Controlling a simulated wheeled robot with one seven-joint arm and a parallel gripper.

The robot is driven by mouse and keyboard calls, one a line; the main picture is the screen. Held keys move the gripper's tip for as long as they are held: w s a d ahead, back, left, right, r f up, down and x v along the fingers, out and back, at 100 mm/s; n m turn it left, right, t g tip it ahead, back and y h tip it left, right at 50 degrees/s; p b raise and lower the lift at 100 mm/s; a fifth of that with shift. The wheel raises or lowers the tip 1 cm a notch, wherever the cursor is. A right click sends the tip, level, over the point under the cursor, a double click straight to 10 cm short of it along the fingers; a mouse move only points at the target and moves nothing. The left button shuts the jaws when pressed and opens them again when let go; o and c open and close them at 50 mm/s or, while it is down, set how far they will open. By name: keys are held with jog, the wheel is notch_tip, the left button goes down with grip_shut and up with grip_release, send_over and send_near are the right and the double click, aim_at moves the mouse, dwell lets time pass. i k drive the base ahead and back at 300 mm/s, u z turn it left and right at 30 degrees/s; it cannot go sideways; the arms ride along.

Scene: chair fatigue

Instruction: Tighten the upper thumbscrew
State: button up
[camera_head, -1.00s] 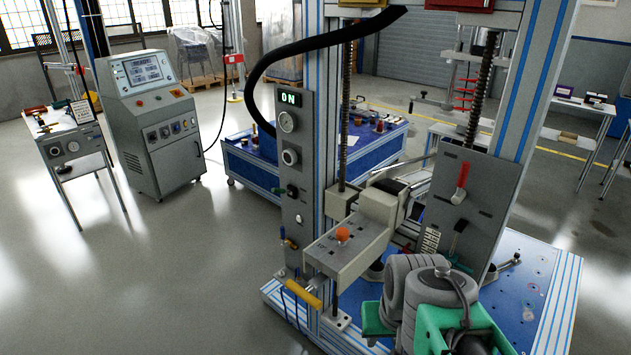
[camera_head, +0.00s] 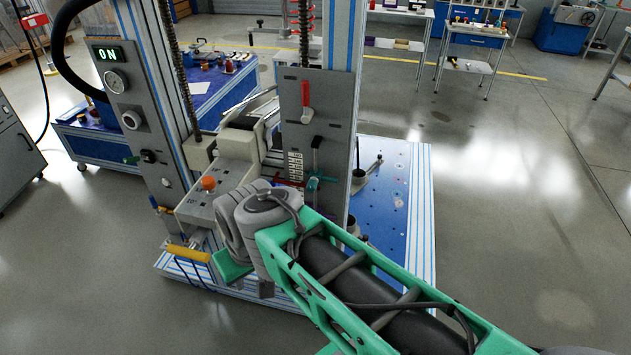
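The test machine's grey front panel (camera_head: 133,118) has a lit "ON" display, a gauge and knobs. An orange knob (camera_head: 208,184) sits on top of the grey block in front. A red-handled lever (camera_head: 306,100) stands upright on the right grey plate (camera_head: 318,95). A dark lever with a teal base (camera_head: 313,184) is lower on that plate. I cannot tell which part is the upper thumbscrew. My green and grey arm reaches from the lower right to in front of the block, and covers part of the machine's lower area.
A yellow handle (camera_head: 187,254) sticks out at the machine's front left. The blue perforated base plate (camera_head: 392,205) carries small fittings at right. A blue workbench (camera_head: 212,92) stands behind left. Floor at right and front left is clear.

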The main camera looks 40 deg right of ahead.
aim_at(312, 184)
jog(key=k, duration=0.5)
jog(key=u, duration=2.05)
jog(key=i, duration=1.25)
jog(key=z, duration=2.2)
